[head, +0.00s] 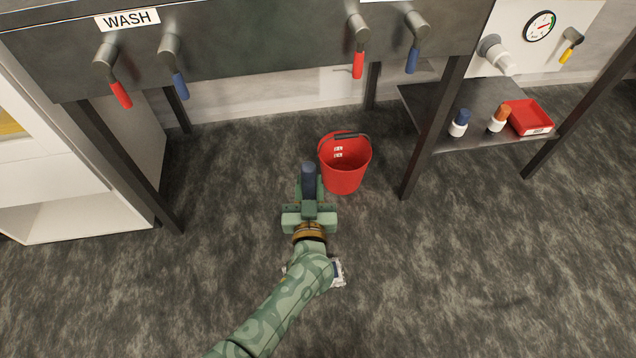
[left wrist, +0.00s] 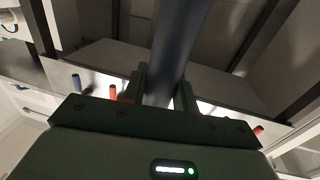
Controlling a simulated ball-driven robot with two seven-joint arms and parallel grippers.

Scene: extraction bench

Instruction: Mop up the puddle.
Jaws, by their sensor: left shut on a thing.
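My left gripper (head: 308,190) is shut on a dark blue pole (head: 308,174), which looks like the mop's handle. In the left wrist view the pole (left wrist: 172,50) runs up between the two fingers. A whitish, ragged piece (head: 339,272), perhaps the mop head, shows on the floor beside my left forearm, which hides most of it. A red bucket (head: 344,178) with a dark handle stands upright on the floor just right of the gripper. I cannot make out a puddle on the dark mottled floor. My right gripper is not in view.
A dark bench (head: 260,50) with a WASH label and red and blue levers spans the top, on dark legs. A white cabinet (head: 50,185) stands at the left. A low shelf (head: 440,100) at the right holds bottles and a red tray (head: 540,128). The front floor is open.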

